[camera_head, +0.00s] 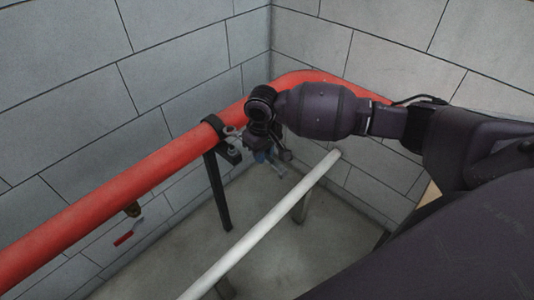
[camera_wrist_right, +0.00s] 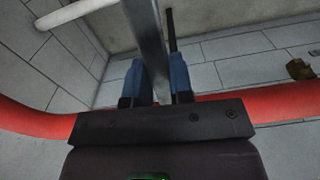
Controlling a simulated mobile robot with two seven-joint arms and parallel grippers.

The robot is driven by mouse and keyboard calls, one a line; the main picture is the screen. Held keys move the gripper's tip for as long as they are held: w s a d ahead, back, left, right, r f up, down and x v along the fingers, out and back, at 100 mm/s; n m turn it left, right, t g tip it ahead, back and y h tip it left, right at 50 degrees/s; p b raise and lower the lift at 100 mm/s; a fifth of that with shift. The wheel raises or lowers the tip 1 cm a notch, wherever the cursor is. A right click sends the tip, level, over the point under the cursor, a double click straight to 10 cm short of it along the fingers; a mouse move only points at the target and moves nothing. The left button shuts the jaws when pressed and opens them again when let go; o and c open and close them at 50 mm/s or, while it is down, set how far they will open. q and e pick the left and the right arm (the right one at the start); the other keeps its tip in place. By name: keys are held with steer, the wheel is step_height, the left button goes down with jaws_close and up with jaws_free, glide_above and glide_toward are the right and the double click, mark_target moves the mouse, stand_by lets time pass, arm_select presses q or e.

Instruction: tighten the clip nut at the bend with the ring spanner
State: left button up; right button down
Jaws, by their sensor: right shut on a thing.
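The red pipe (camera_head: 150,178) runs along the left wall and bends at the corner. A black clip (camera_head: 213,124) on a dark post (camera_head: 217,190) wraps the pipe just before the bend. My right gripper (camera_head: 264,157) is beside the clip, below the pipe. In the right wrist view its blue fingers (camera_wrist_right: 158,80) are shut on the grey shaft of the ring spanner (camera_wrist_right: 147,40). Small metal parts show at the clip's side, but I cannot tell whether the spanner's ring sits around the nut. The nut itself is not clear. My left gripper is not in view.
A white pipe (camera_head: 262,226) on short posts runs across the floor in front of the red pipe. A brass valve (camera_head: 133,210) with a red lever (camera_head: 124,239) hangs under the red pipe at left. Grey block walls close the corner behind. Bare floor lies between.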

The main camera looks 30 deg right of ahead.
steer(key=shift+w+d+f, duration=0.2)
steer(key=shift+w+f, duration=0.1)
steer(key=shift+f, duration=0.35)
steer(key=shift+r+p, duration=0.15)
steer(key=shift+p, duration=0.5)
step_height(320, 180, down, 5)
steer(key=shift+f+b, duration=0.15)
steer(key=shift+b, duration=0.6)
steer(key=shift+f+b, duration=0.45)
steer(key=shift+f, duration=0.9)
steer(key=shift+r, duration=0.1)
